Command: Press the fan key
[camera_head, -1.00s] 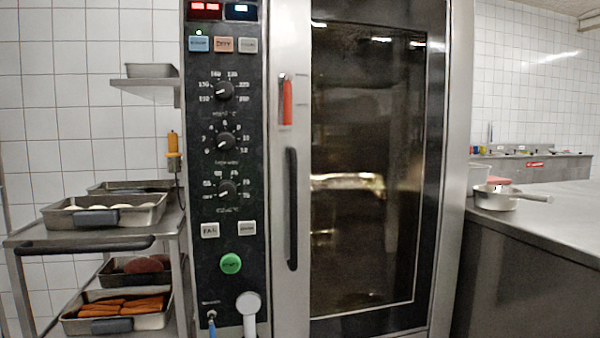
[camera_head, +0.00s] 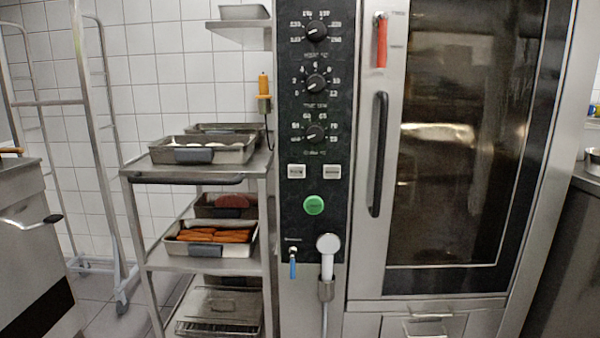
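The oven's black control panel (camera_head: 319,230) stands right of the picture's middle, upright beside the glass door. The fan key is most likely the left one of two small white keys (camera_head: 296,171) below the lowest dial; its lettering is too blurred to read now, though it looked like "FAN" in the earlier picture. The other white key (camera_head: 332,172) is just to its right. A green round button (camera_head: 314,205) sits below them. Three black dials are above the keys. Neither of my grippers is in view.
A steel trolley (camera_head: 140,176) with several trays stands left of the panel. A hand shower (camera_head: 327,245) hangs below the green button. The oven door handle (camera_head: 378,155) sticks out on the right. A wheeled rack (camera_head: 108,150) stands further left.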

